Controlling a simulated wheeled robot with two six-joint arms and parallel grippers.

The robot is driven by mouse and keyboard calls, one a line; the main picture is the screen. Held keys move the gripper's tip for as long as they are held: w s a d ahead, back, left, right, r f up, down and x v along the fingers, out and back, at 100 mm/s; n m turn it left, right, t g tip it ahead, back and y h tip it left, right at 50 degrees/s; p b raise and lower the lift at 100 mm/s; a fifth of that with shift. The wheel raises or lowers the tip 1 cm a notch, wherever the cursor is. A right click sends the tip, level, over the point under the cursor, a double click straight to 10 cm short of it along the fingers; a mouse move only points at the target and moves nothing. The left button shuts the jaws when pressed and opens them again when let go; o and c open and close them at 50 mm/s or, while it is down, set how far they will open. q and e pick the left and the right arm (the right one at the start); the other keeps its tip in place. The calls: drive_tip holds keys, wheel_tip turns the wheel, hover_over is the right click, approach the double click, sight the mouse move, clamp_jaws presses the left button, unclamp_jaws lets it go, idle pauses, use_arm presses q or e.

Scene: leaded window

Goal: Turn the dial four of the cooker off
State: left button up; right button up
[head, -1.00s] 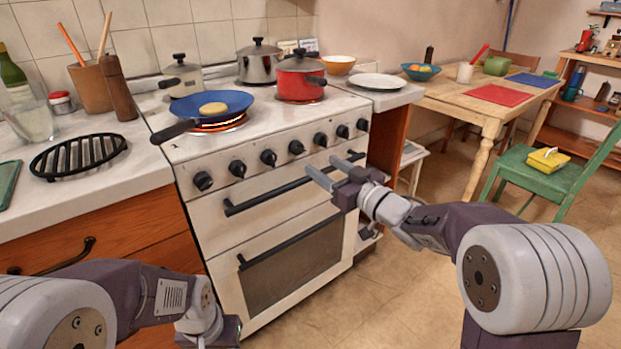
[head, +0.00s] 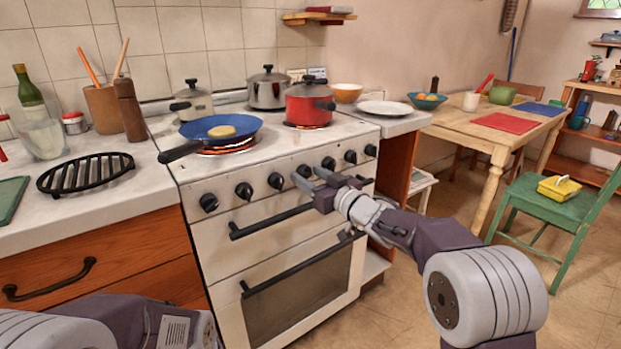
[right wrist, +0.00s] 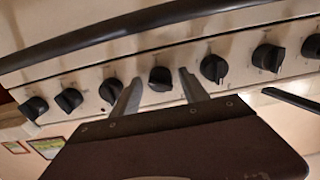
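The cooker (head: 290,218) has a row of several black dials on its white front. Dial four (head: 303,171) is the middle one; in the right wrist view dial four (right wrist: 160,79) shows between my fingertips. My right gripper (head: 308,177) is open, with one finger on each side of this dial. It also shows in the right wrist view (right wrist: 160,77), and gaps show between the dial and both fingers. Whether the fingertips reach past the dial's face is hard to tell. My left gripper is out of view; only part of that arm shows at bottom left.
A blue pan (head: 222,129) sits on a glowing ring and a red pot (head: 308,104) on another. Two steel pots stand behind. The oven handle (head: 268,222) runs below the dials, close to my right gripper. A table (head: 455,125) and green chair (head: 545,205) stand right.

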clamp_jaws()
